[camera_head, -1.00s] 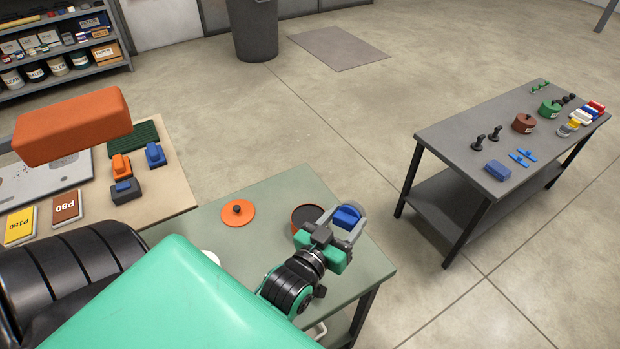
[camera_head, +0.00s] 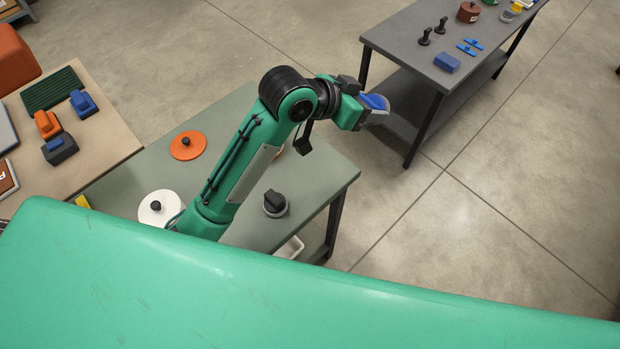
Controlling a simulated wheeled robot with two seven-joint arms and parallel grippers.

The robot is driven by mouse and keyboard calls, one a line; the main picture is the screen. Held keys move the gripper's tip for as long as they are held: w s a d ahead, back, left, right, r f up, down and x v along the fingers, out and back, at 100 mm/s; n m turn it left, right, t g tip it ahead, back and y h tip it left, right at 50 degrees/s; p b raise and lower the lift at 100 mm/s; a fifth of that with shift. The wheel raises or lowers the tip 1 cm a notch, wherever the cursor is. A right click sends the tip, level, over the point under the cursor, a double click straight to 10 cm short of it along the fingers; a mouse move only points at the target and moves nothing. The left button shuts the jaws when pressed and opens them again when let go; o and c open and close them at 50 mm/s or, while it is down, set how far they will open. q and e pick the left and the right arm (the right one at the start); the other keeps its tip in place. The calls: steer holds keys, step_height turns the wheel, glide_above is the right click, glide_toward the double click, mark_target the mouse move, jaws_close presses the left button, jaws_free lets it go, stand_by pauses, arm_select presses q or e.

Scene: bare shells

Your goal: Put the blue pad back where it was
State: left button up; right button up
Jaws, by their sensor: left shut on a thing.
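My left gripper (camera_head: 374,109) is shut on a blue pad (camera_head: 376,101), of which only part shows between the grey fingers. It holds the pad off the near right of the green-topped table (camera_head: 322,188), in front of the dark grey table (camera_head: 405,45) as seen in the head view. Another blue block (camera_head: 447,62) lies on the near end of the dark grey table, apart from the gripper. My right gripper is not in view.
An orange disc (camera_head: 187,146), a white disc (camera_head: 158,207) and a dark knobbed piece (camera_head: 275,203) are on the green table. Black knobs (camera_head: 425,37) and blue pieces (camera_head: 470,47) stand on the dark grey table. Floor is clear between the tables.

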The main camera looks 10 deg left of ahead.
arm_select(q)
steer(key=d+m+g, duration=0.2)
steer(key=f+m+g+b, duration=0.1)
steer(key=shift+s+d+g+y, duration=0.3)
steer(key=shift+s+d+g, duration=0.1)
steer(key=shift+s+d+f+m+g+b, duration=0.1)
steer(key=shift+s+f+m+g+b, duration=0.2)
steer(key=shift+m+g, duration=0.4)
steer(key=s+a+f+m+g+y+b, duration=0.1)
steer(key=s+a+m+g+y+b, duration=0.15)
steer(key=a+m+y, duration=0.75)
steer(key=a+f+n+h, duration=0.1)
steer(key=f, duration=0.4)
steer(key=a+f+h, duration=0.1)
steer(key=f, duration=0.4)
steer(key=a+f+n+h+p, duration=0.1)
steer(key=f, duration=0.4)
steer(key=shift+w+a+n+g+h, duration=0.1)
steer(key=shift+w+n+g+h, duration=0.2)
steer(key=shift+w+h, duration=0.1)
step_height(320, 180, down, 5)
steer(key=shift+r+p, duration=0.1)
steer(key=shift+p, duration=0.25)
steer(key=o, duration=1)
steer(key=shift+c, duration=0.2)
steer(key=shift+r, duration=0.1)
